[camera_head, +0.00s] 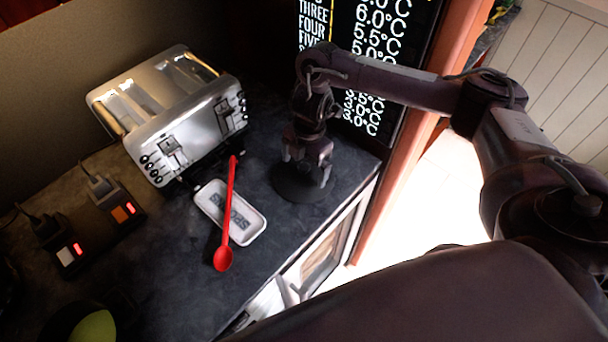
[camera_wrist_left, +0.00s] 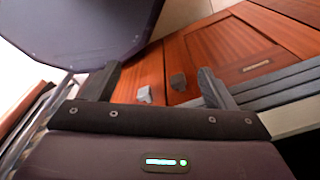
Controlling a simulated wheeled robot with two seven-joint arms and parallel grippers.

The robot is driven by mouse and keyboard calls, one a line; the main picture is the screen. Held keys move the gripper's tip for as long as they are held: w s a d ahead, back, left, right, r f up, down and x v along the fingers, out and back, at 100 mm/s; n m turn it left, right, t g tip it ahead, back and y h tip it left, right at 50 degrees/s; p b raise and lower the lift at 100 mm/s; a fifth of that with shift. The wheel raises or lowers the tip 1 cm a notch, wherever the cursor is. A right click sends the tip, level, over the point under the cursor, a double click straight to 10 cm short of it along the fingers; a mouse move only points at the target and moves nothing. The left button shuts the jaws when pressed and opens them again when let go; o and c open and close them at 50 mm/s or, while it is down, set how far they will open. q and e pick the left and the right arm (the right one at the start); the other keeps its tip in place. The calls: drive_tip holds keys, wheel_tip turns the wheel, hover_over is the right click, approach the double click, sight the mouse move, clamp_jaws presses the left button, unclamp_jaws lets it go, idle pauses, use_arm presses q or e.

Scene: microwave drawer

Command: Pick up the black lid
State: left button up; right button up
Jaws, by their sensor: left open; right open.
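The black lid (camera_head: 291,190) is a dark round disc lying on the dark countertop (camera_head: 180,285), near its right edge, in the head view. My right gripper (camera_head: 308,180) points down directly over the lid, fingers apart and close to its surface. The gripper hides part of the lid, and I cannot tell whether the fingers touch it. My left gripper (camera_wrist_left: 166,85) shows in the left wrist view, open and empty, facing wooden cabinet fronts (camera_wrist_left: 235,50). It is not seen in the head view.
A red spoon (camera_head: 228,215) lies across a white spoon rest (camera_head: 245,222) left of the lid. A silver toaster (camera_head: 190,125) stands behind them. Power sockets with lit switches (camera_head: 115,207) are at the left. A lettered black board (camera_head: 385,25) stands behind my right arm.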

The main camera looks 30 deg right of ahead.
drive_tip(key=shift+f, duration=0.3)
drive_tip(key=shift+c, duration=0.4)
